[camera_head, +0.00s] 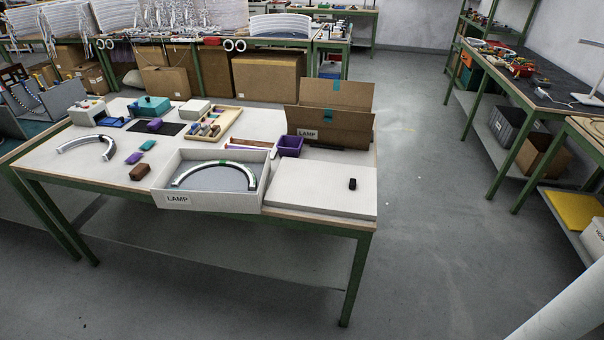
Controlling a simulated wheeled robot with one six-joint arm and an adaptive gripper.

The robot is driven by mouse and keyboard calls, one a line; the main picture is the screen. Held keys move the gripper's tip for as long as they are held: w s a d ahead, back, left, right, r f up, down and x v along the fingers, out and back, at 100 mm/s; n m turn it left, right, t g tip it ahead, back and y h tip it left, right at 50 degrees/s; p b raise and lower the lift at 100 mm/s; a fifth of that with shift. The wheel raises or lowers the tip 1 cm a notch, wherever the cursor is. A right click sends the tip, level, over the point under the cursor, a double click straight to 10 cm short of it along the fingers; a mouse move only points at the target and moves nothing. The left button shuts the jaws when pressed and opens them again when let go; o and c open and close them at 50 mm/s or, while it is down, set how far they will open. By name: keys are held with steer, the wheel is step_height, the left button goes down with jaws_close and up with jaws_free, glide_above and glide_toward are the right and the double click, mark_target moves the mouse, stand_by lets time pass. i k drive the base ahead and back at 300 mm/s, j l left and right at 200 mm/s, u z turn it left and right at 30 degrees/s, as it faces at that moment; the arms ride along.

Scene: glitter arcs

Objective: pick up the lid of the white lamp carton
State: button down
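The white lamp carton (225,201) stands open near the front edge of the green-legged table, with a "LAMP" label on its front wall. A curved, silvery lamp arc with a green band at its top (223,163) lies inside it. A flat white lid (311,190) lies on the table just right of the carton, at the front right corner. A small black object (352,184) sits on the lid, towards its right side. My gripper is not in view.
A brown cardboard carton (333,124), also labelled "LAMP", stands open behind the lid. A purple bin (290,145) is between them. Another arc (88,143), a brown block (139,172) and small parts lie left. The floor right of the table is clear.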

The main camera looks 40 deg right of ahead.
mark_target(341, 190)
steer(key=i+j+z, duration=0.45)
steer(key=z, duration=0.25)
steer(key=i+j+z, duration=0.15)
steer(key=j+z, duration=0.25)
steer(key=i+j+z, duration=0.1)
steer(key=j+z, duration=0.6)
steer(key=i+j, duration=0.05)
steer(key=j, duration=0.05)
